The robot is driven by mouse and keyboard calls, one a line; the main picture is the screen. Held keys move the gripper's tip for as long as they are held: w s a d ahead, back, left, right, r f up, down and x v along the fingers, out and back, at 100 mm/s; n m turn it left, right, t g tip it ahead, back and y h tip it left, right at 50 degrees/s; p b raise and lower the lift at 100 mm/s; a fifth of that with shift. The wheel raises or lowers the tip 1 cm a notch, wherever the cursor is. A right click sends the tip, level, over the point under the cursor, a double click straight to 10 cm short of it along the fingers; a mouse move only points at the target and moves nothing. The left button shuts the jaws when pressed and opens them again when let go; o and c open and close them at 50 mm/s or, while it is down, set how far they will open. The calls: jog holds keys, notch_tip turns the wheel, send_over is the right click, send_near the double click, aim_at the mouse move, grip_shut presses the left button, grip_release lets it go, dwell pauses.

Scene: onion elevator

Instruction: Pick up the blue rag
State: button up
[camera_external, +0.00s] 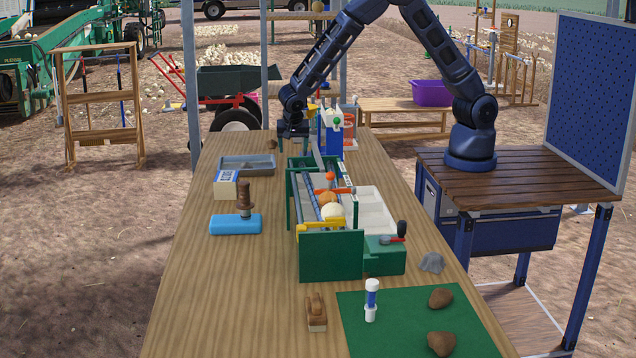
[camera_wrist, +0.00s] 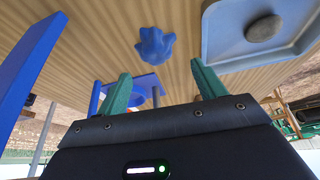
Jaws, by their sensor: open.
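The blue rag (camera_wrist: 155,46) is a small crumpled blue heap on the wooden table, near the top middle of the wrist view. My gripper (camera_wrist: 162,82) shows its two green fingers spread apart, with nothing between them. The rag lies beyond the fingertips, between their lines and not touched. In the external view my gripper (camera_external: 293,131) hangs low over the far part of the table, fingertips hard to make out. I cannot pick out the blue rag in that view; it may be hidden behind my gripper or the blue stand.
A grey tray (camera_external: 246,171) stands left of my gripper; in the wrist view a tray (camera_wrist: 222,58) holds a grey stone. A blue stand (camera_external: 331,138) is close on the right. The green sorting unit (camera_external: 331,256) is nearer the camera. The left table edge is fairly clear.

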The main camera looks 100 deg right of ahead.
jog(key=x, duration=0.7)
jog(key=shift+s+d+f, duration=0.1)
jog(key=shift+s, duration=0.3)
jog(key=c, duration=1.1)
jog(key=shift+o, duration=0.2)
